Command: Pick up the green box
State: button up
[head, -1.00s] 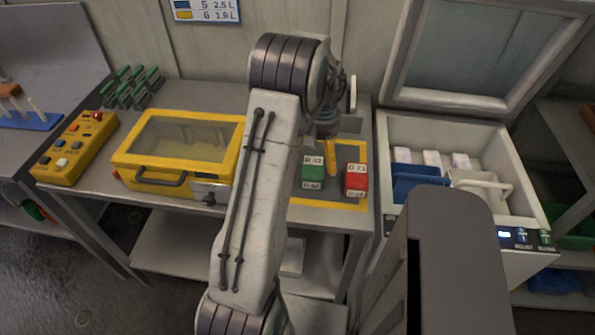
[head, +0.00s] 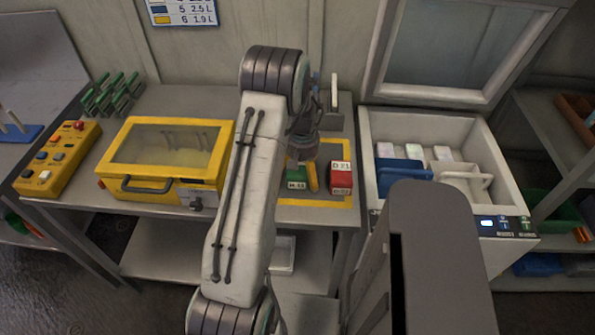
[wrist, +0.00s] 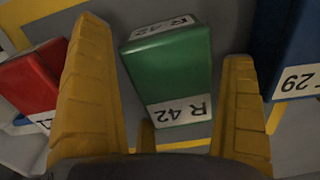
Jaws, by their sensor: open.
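The green box (head: 296,179) stands on the bench inside a yellow-outlined area, partly hidden by my arm in the head view. In the wrist view the green box (wrist: 168,75) has a white "R 42" label and lies between my two yellow fingers. My gripper (wrist: 164,45) is open, with a finger on either side of the box and visible gaps to it. In the head view one yellow finger of my gripper (head: 312,176) shows just right of the green box.
A red box (head: 341,178) stands close on the right; it shows at left in the wrist view (wrist: 28,85). A blue box (wrist: 292,50) is at right there. A yellow windowed case (head: 165,160) stands left, and an open white cooler (head: 515,180) right.

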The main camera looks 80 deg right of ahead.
jog(key=c, duration=1.1)
